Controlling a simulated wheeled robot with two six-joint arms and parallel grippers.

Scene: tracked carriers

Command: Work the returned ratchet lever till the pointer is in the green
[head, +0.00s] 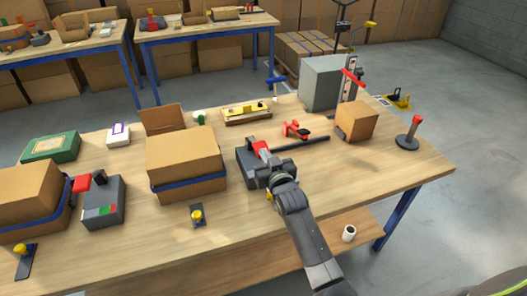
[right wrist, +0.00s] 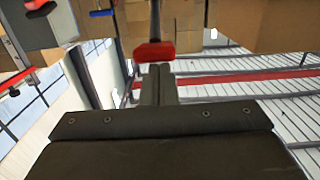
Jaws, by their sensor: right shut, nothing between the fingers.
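My right gripper (head: 264,158) is shut and empty, over a dark grey ratchet unit (head: 247,170) right of the middle strapped box (head: 185,165). The red lever grip (head: 260,146) shows at its fingertips. In the right wrist view the red grip (right wrist: 154,51) is just beyond the shut fingers (right wrist: 157,85); whether they touch is unclear. My arm hides much of this unit, and its pointer is not visible. A second grey ratchet unit (head: 104,198) with a red lever grip (head: 81,184) and a red-green gauge stands by the left strapped box (head: 30,200). My left gripper is not in view.
A red clamp-like tool (head: 296,130), a dark bar (head: 300,144), a small carton (head: 357,121) and a red-topped post (head: 411,132) stand to the right. Yellow-knobbed pieces (head: 197,216) sit near the front edge. The bench's front right is clear.

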